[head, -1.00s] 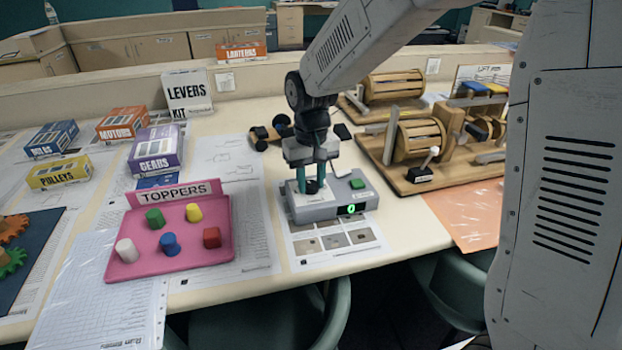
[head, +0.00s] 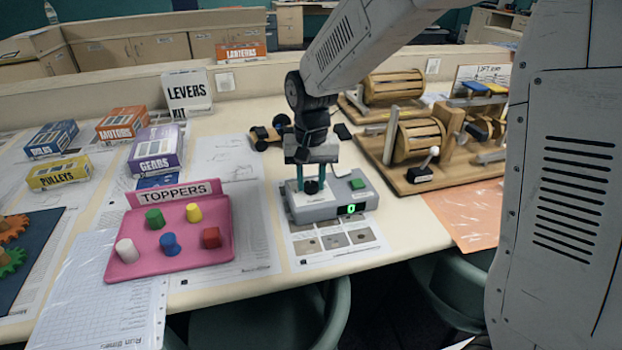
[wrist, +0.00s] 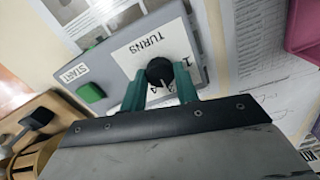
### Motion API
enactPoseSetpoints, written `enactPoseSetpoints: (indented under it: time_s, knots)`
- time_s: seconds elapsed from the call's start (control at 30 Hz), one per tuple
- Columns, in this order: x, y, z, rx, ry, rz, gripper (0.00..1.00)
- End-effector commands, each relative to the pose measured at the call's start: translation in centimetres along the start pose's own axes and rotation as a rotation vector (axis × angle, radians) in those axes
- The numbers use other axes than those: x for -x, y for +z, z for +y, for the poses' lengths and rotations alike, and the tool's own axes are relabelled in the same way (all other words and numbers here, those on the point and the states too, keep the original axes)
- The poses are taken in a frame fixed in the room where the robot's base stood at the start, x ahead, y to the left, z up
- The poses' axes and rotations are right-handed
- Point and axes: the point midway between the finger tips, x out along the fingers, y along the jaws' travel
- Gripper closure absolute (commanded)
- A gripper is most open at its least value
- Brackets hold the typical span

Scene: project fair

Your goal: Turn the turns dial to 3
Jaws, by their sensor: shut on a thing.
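The turns dial is a small black knob (head: 312,187) on a white plate on top of a grey box (head: 335,205). In the wrist view the knob (wrist: 160,71) sits beside the printed word TURNS, with a pale pointer mark on its near side. A 1 shows at the plate's right; other numerals by the fingers are partly hidden, so the exact setting is unclear. My gripper (head: 311,181) points down over the box, its two green fingers on either side of the knob. In the wrist view my gripper (wrist: 160,85) is shut on the knob.
The box has a green START button (head: 357,184) and a green display (head: 351,209) reading 0. A pink toppers tray (head: 190,258) with coloured pegs stands left. A wooden drum device (head: 425,140) stands right. Kit boxes, including a purple one (head: 155,150), stand back left.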

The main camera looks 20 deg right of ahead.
Motion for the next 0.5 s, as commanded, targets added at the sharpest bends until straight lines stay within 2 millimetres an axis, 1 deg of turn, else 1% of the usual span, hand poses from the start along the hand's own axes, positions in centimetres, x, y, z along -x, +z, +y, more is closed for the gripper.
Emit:
enactPoseSetpoints:
  time_s: [0.13,0.17,0.2,0.23,0.5]
  knots:
    - [0.07,-0.06,-0.03,0.001,-0.001,0.002,0.92]
    - [0.07,-0.06,-0.03,0.001,-0.001,0.002,0.67]
    - [0.07,-0.05,-0.02,0.001,-0.001,0.002,0.56]
    - [0.07,-0.05,-0.02,0.001,-0.001,0.002,0.48]
    - [0.07,-0.03,-0.01,0.001,0.000,0.001,0.48]
